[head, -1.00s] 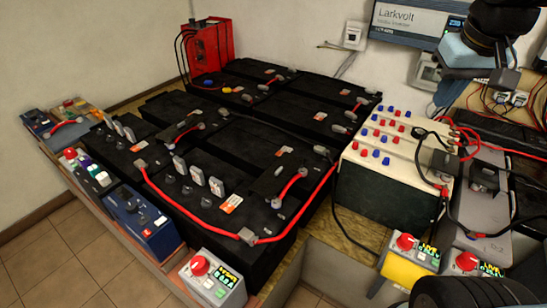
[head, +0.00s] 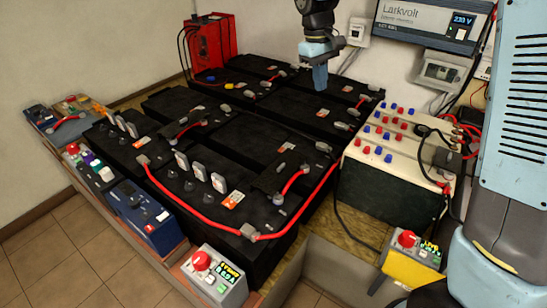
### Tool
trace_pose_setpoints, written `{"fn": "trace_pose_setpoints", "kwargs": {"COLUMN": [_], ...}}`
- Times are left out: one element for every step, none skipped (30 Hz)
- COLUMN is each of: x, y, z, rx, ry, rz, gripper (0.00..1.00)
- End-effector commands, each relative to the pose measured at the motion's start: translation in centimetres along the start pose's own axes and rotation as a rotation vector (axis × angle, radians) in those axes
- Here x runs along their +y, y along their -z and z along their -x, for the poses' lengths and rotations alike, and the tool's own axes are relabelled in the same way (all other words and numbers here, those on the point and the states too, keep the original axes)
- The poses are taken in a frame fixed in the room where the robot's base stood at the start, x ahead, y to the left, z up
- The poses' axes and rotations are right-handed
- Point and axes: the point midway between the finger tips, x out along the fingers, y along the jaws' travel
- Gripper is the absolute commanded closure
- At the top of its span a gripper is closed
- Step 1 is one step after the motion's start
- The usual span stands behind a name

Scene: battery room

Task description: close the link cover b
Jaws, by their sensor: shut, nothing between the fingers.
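Several black batteries (head: 245,148) stand in rows on a wooden bench. No label reading link cover b is legible, so I cannot tell which part it is. A raised black piece (head: 268,182) with a small grey tab lies on the near battery, beside a short red link cable (head: 291,184). Upright pale grey plates (head: 199,172) stand on the near batteries, with another group (head: 122,126) farther left. My gripper (head: 320,88) points down above the back right batteries, shut and empty. It appears apart from the near batteries and hides part of a back battery.
A long red cable (head: 175,200) runs along the near batteries. A red charger (head: 211,40) stands at the back left. A white-topped terminal box (head: 395,165) stands at the right. Button boxes (head: 214,276) line the front edge; another sits on a yellow base (head: 410,268).

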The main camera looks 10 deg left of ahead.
Motion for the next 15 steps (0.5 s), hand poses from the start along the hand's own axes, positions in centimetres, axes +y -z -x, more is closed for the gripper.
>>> {"fn": "trace_pose_setpoints", "kwargs": {"x": [-0.9, -1.4, -2.1, -2.7, -3.2, -4.0, -4.7, -5.3, -6.2, -6.9, -7.6, -8.4, -9.1, -9.7, -10.5], "y": [1.8, 2.7, 3.9, 4.7, 5.6, 6.7, 7.5, 8.4, 9.4, 10.2, 10.9, 11.8, 12.4, 13.0, 13.7], "z": [-1.1, -1.7, -2.5, -3.2, -3.8, -4.6, -5.3, -6.0, -7.0, -7.7, -8.5, -9.4, -10.2, -10.9, -11.8], "rx": [-0.021, -0.033, -0.047, -0.06, -0.071, -0.085, -0.096, -0.108, -0.124, -0.135, -0.145, -0.16, -0.171, -0.181, -0.193], "ry": [0.003, 0.004, 0.004, 0.005, 0.005, 0.005, 0.006, 0.007, 0.008, 0.008, 0.008, 0.008, 0.008, 0.008, 0.008], "rz": [0.032, 0.051, 0.076, 0.094, 0.113, 0.137, 0.154, 0.172, 0.196, 0.214, 0.233, 0.254, 0.27, 0.286, 0.303], "gripper": [1.0, 1.0, 1.0, 1.0, 1.0, 1.0, 1.0, 1.0, 1.0, 1.0, 1.0, 1.0, 1.0, 1.0, 1.0]}}
